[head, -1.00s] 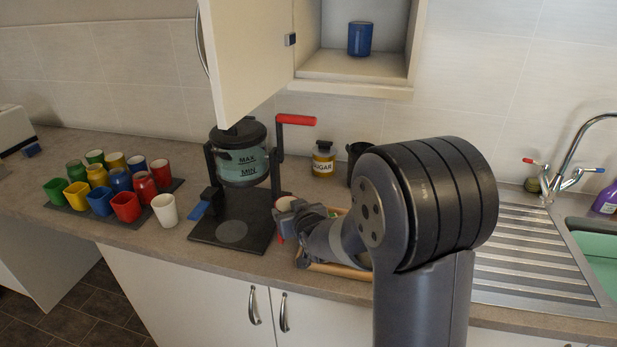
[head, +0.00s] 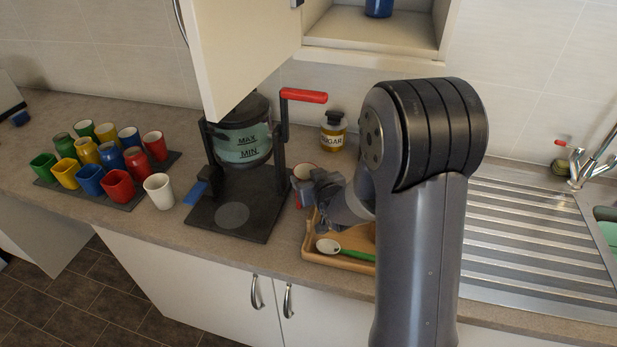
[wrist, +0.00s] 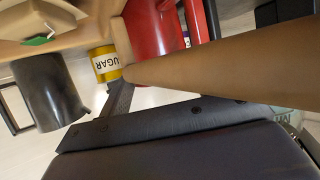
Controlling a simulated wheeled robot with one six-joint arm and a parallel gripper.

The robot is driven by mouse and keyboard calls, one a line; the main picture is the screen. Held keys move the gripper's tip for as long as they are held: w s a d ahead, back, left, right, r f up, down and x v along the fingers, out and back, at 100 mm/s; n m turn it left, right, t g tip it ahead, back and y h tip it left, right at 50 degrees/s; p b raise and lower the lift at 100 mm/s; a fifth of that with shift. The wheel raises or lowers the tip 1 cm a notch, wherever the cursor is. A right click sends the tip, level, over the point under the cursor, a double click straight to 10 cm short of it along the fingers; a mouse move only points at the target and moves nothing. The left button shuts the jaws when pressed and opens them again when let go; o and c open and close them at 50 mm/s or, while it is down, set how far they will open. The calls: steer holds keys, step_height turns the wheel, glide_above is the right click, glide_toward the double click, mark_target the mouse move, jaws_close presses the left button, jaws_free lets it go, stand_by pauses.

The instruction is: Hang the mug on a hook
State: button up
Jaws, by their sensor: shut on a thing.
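The red mug (head: 305,172) with a pale inside is held at my gripper (head: 318,183), just right of the coffee maker's base. My gripper is shut on it, and its fingers partly hide the mug. In the wrist view a red surface (wrist: 152,27), which looks like the mug, shows at the top centre, cut off by the edge.
A wooden tray (head: 312,243) with a green-handled spoon (head: 330,246) lies below my gripper. The coffee maker (head: 240,140) and sugar jar (head: 333,130) stand close by. Several cups fill a dark mat (head: 125,204) at left. An open cabinet door (head: 235,55) hangs above.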

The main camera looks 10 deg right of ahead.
steer(key=shift+s+d+r, duration=0.1)
steer(key=shift+r, duration=0.05)
steer(key=shift+f, duration=0.2)
steer(key=o, duration=1.5)
steer(key=shift+r, duration=0.1)
steer(key=shift+o, duration=0.2)
steer(key=shift+r, duration=0.1)
